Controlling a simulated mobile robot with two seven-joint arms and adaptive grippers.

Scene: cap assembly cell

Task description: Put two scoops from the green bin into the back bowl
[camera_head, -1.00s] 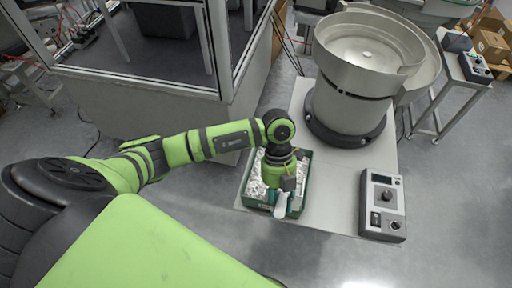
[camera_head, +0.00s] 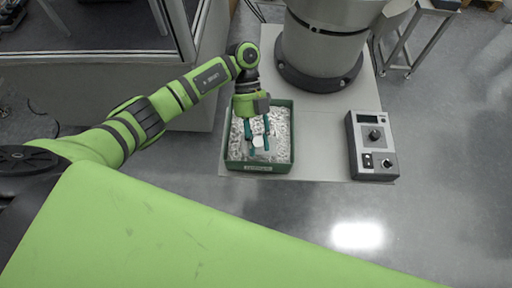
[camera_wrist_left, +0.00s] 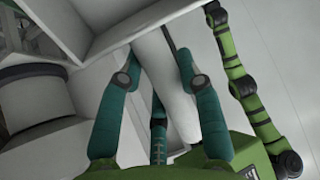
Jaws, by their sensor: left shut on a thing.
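The green bin (camera_head: 285,167) stands on the grey platform, full of small white pieces (camera_head: 279,122). My left gripper (camera_head: 258,134), with teal fingers, points down over the middle of the bin. It is shut on a white scoop (camera_head: 261,143), whose pale body also shows between the fingers in the left wrist view (camera_wrist_left: 165,85). I cannot tell whether the scoop touches the pieces or what it holds. The back bowl is mostly cut off at the top of the head view; its round grey base (camera_head: 322,50) shows. My right gripper is not in view.
A control box (camera_head: 371,146) with a knob stands right of the bin on the platform (camera_head: 318,140). A framed machine enclosure (camera_head: 110,85) stands at the left. Open floor lies in front of the platform.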

